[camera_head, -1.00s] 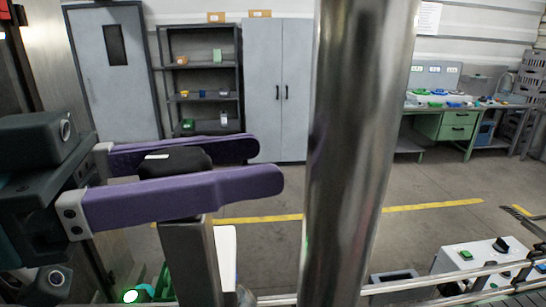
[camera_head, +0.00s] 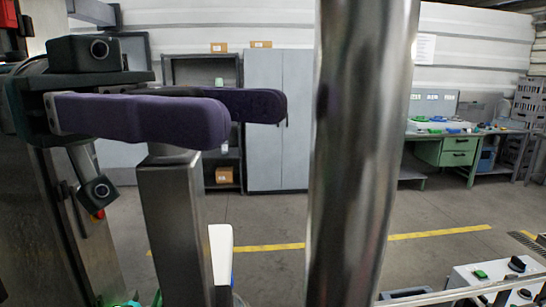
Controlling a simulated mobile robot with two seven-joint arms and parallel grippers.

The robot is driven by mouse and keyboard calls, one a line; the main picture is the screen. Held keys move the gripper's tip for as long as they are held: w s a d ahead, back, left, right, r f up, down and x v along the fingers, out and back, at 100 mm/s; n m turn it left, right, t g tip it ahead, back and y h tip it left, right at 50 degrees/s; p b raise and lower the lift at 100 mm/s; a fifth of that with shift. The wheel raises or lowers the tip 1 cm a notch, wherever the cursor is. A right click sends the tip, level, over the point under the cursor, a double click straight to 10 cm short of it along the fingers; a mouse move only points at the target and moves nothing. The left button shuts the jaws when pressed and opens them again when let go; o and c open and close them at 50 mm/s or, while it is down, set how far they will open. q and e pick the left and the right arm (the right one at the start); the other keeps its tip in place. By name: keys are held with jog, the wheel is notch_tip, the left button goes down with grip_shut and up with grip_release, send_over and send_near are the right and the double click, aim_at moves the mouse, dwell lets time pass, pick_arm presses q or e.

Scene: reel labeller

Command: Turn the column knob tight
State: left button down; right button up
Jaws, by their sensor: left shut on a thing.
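My left gripper (camera_head: 245,110) reaches in from the left, with two long purple fingers lying level across the top of a square metal post (camera_head: 175,225). It is shut on the column knob at the post's top, one finger on the near side and one on the far side. The near finger hides nearly all of the dark knob, so its turn angle cannot be read. My right gripper is not in view.
A thick shiny round column (camera_head: 360,150) stands upright just right of the fingertips. A white control box (camera_head: 495,280) with a green button and black knob sits low at the right. Grey cabinets (camera_head: 278,150) and a green workbench (camera_head: 450,150) stand far back.

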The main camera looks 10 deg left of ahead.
pick_arm(q)
jog(key=shift+s+a+m+g+y+b, duration=0.2)
jog(key=shift+m+g+y+b, duration=0.75)
jog(key=shift+g, duration=0.4)
jog(key=shift+s+a+m+g+y+b, duration=0.1)
jog(key=shift+s+m+g+y+b, duration=0.1)
jog(key=shift+m+g+y+b, duration=0.85)
jog(key=shift+s+a+m+g+y+b, duration=0.15)
jog(key=shift+m+g+y+b, duration=0.45)
jog(key=shift+m+g+b, duration=0.8)
jog(key=shift+s+g+p, duration=0.1)
jog(key=shift+g+p, duration=0.25)
jog(key=shift+g, duration=0.05)
jog(key=shift+n, duration=0.3)
jog(key=shift+c, duration=1.7)
grip_release()
